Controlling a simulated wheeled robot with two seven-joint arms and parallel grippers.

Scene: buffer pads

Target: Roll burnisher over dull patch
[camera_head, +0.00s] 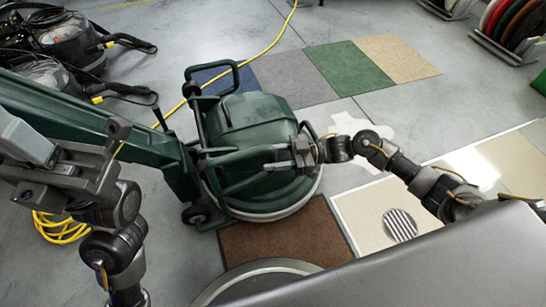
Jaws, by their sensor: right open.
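The burnisher (250,125) is a dark green machine with a rounded housing, a pale skirt, small wheels and green tube frames. It stands in the middle, its long green handle beam (95,130) running to the upper left. My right gripper (296,153) is open at the right end of a green frame bar on the burnisher; I cannot tell whether it touches the bar. My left gripper (85,178) is beside the upper beam at the left, and its jaws are hard to make out. A beige floor panel (365,215) lies at right; I cannot tell which area is the dull patch.
A brown mat (285,238) lies in front of the burnisher, with a round rim (215,288) nearer. Blue, grey, green and tan mats (350,70) lie behind. A yellow cable (265,48) crosses the floor. Black machines (65,40) stand upper left; a pad rack (510,45) stands upper right.

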